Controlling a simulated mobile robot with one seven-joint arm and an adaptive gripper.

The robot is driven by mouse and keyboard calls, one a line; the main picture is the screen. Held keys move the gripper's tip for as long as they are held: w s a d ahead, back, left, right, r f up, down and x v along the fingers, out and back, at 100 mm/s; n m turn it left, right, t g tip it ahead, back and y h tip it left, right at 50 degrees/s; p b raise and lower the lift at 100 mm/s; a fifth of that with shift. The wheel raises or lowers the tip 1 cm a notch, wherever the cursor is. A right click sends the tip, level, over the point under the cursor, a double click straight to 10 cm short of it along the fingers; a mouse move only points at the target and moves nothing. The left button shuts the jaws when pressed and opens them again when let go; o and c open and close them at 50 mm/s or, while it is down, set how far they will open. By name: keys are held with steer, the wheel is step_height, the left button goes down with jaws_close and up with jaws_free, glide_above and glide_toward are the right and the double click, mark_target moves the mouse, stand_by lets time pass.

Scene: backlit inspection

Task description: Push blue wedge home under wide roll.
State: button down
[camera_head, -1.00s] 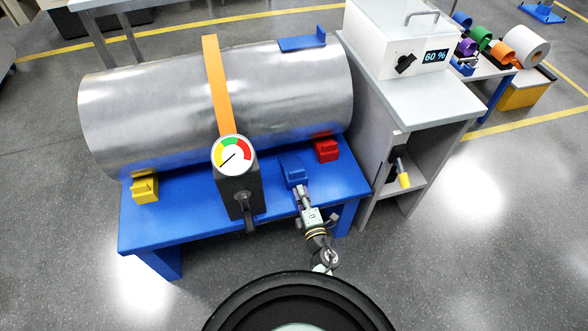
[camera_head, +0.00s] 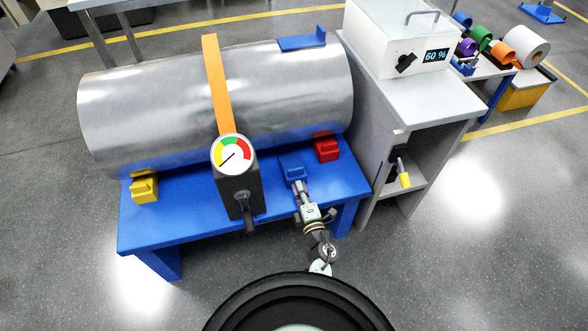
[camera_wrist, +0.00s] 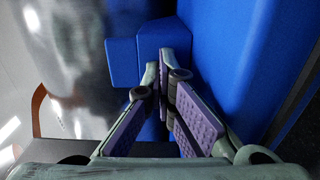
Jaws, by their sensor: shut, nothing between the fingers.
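The wide roll (camera_head: 150,110), a large silver cylinder, lies along the blue bench (camera_head: 185,215). The blue wedge (camera_head: 293,168) is on the bench at the roll's near side, left of the red wedge. In the wrist view the wedge (camera_wrist: 155,45) has its lower end up against the roll's outline (camera_wrist: 75,50); whether they touch is unclear. My gripper (camera_head: 299,186) is at the wedge's near face, pointing toward the roll. In the wrist view its purple-padded fingers (camera_wrist: 166,65) meet at the tips, empty, at the wedge's back; contact seems likely.
A yellow wedge (camera_head: 144,190) and a red wedge (camera_head: 327,150) sit along the roll's near edge. A gauge (camera_head: 233,155) on a dark stand with an orange strap (camera_head: 218,85) is left of my gripper. A grey cabinet (camera_head: 420,125) stands close on the right.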

steer(key=shift+p+v, duration=0.7)
steer(key=shift+v, duration=1.3)
